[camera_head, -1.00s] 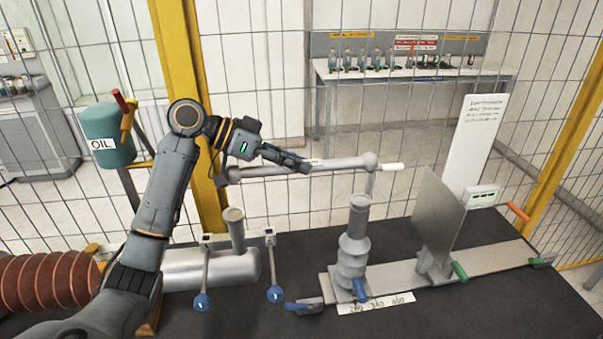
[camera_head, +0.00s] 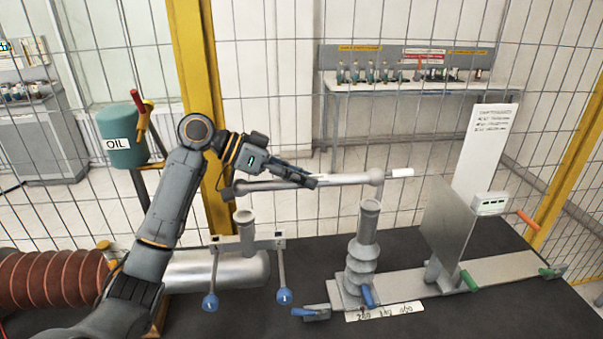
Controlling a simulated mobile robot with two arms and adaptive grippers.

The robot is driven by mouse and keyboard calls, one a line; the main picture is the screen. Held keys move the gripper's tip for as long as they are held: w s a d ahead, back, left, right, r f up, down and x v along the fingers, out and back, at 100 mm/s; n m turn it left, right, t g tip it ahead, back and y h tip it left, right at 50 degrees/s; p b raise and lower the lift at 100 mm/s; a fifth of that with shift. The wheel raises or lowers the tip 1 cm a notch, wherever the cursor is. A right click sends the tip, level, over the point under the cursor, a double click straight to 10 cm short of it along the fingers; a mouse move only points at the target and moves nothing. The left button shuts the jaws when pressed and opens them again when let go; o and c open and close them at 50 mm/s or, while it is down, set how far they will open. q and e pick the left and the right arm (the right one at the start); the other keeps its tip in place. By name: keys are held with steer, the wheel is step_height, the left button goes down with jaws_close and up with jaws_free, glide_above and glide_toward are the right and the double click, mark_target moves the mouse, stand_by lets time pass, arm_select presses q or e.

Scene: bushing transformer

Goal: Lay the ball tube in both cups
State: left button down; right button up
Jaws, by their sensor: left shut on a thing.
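The ball tube (camera_head: 345,179) is a grey bar with a ball near each end and a white tip at the right. My left gripper (camera_head: 308,181) is shut on it near its middle and holds it roughly level. The left cup (camera_head: 245,217) is the flared top of a short post on a grey cylinder. The right cup (camera_head: 370,206) tops a ribbed grey bushing (camera_head: 361,257). The tube's left end shows above the left cup and its right ball above the right cup, with a small gap at each. My right gripper is not in view.
A grey upright plate (camera_head: 452,232) with a small display box (camera_head: 489,204) stands right of the bushing. Two blue-knobbed levers (camera_head: 210,302) hang at the cylinder's front. An oil can (camera_head: 124,136) stands at the left. A wire fence with yellow posts runs behind.

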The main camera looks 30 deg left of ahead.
mark_target(269, 187)
arm_select(q)
step_height(269, 187, down, 3)
steer(key=shift+w+f+b, duration=0.1)
steer(key=shift+b, duration=0.75)
step_height(269, 187, down, 2)
steer(key=shift+f+b, duration=0.15)
steer(key=shift+b, duration=0.55)
steer(key=c, duration=1.1)
jaws_free()
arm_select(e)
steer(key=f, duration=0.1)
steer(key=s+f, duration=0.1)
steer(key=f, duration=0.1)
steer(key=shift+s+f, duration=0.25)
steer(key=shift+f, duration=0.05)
arm_select(q)
steer(key=v, duration=0.7)
steer(key=shift+s+a, duration=0.2)
steer(key=shift+d, duration=0.1)
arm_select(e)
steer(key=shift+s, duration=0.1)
